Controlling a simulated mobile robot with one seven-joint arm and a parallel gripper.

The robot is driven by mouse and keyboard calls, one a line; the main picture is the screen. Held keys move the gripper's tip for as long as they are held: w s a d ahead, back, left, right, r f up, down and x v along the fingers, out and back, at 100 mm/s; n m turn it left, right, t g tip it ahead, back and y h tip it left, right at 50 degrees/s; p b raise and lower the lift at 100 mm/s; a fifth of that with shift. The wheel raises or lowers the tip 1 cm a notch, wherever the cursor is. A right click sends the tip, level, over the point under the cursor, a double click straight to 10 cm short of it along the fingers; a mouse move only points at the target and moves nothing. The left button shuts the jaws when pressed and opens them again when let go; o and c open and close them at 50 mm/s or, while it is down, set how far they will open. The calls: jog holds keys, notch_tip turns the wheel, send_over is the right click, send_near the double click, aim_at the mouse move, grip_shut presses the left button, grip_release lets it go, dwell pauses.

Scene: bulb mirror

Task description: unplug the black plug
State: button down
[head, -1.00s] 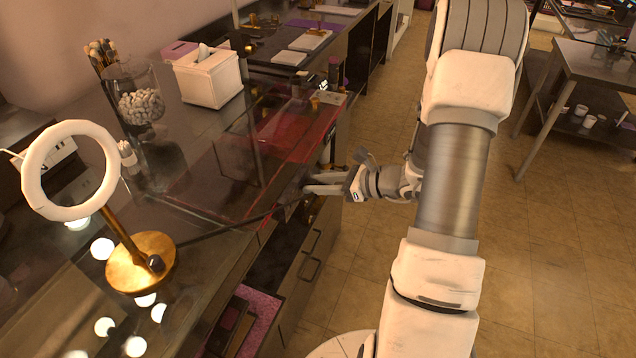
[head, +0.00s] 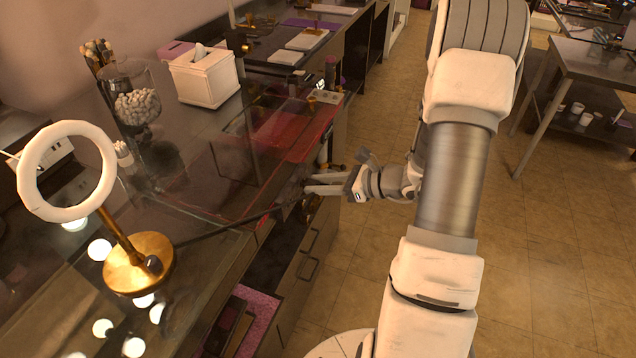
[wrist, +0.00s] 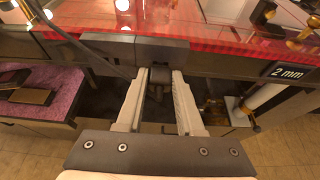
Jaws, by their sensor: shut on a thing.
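The black plug (wrist: 158,92) is a small dark piece between my fingers in the wrist view, mostly hidden by them. My gripper (head: 308,184) is at the counter's front edge, its fingers pointing left. In the wrist view my gripper (wrist: 160,80) is shut on the plug. The fingertips are close against a dark grey block (wrist: 105,46) at the counter edge. I cannot tell whether the plug is still seated in it. A black cord (head: 225,228) runs over the glass top from the ring lamp's gold base (head: 130,270) toward my gripper.
The ring lamp (head: 28,180) stands on the glass counter at left. A white tissue box (head: 208,85) and a glass of cotton balls (head: 137,105) stand behind. An open drawer with pink lining (head: 262,300) is below. Tiled floor (head: 560,270) is free at right.

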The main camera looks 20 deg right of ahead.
jog(key=shift+s+d, duration=0.2)
dwell(0.5)
jog(key=shift+s+d, duration=0.95)
jog(key=shift+d, duration=0.05)
